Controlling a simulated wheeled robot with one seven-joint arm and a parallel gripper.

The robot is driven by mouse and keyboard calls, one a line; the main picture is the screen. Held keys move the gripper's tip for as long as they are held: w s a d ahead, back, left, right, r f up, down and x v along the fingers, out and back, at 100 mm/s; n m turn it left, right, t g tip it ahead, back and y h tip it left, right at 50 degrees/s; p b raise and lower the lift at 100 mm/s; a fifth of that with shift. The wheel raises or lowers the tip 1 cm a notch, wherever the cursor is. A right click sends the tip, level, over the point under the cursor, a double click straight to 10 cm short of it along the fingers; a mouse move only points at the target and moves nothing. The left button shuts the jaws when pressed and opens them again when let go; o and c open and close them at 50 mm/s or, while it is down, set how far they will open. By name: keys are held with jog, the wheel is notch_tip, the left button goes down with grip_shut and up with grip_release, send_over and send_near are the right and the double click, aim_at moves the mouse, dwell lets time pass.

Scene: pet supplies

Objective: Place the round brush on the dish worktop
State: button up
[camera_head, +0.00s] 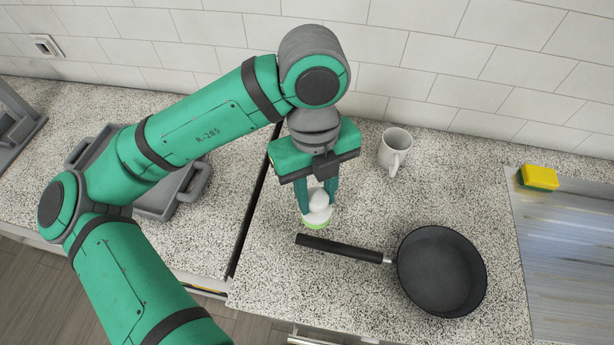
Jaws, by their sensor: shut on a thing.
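A round brush (317,208) with a white knob and a pale green lower edge is between the fingers of my gripper (318,198). My gripper points down and is shut on the brush. The brush is over the speckled worktop (290,270), left of the pan and near its handle end. I cannot tell whether the brush touches the worktop or is held just above it. The fingers hide the sides of the brush.
A black frying pan (441,270) lies at the right, its handle pointing left towards the brush. A white mug (395,151) stands behind. A yellow and green sponge (539,178) sits by the metal surface (570,260). A grey tray (160,203) is left of a dark gap.

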jog(key=shift+w+a+f, duration=0.3)
jog(key=shift+w+f, duration=1.55)
jog(key=shift+f, duration=0.1)
jog(key=shift+w+a+f, duration=0.25)
jog(key=shift+w+f, duration=1.6)
jog(key=shift+f, duration=0.15)
jog(key=shift+w+a+f, duration=0.3)
jog(key=shift+w+f, duration=1.55)
jog(key=shift+f, duration=0.1)
jog(key=shift+f, duration=0.15)
jog(key=o, duration=1.1)
notch_tip(320, 180, up, 12)
jog(key=w, duration=0.1)
jog(key=shift+w+a, duration=0.15)
jog(key=shift+a, duration=0.15)
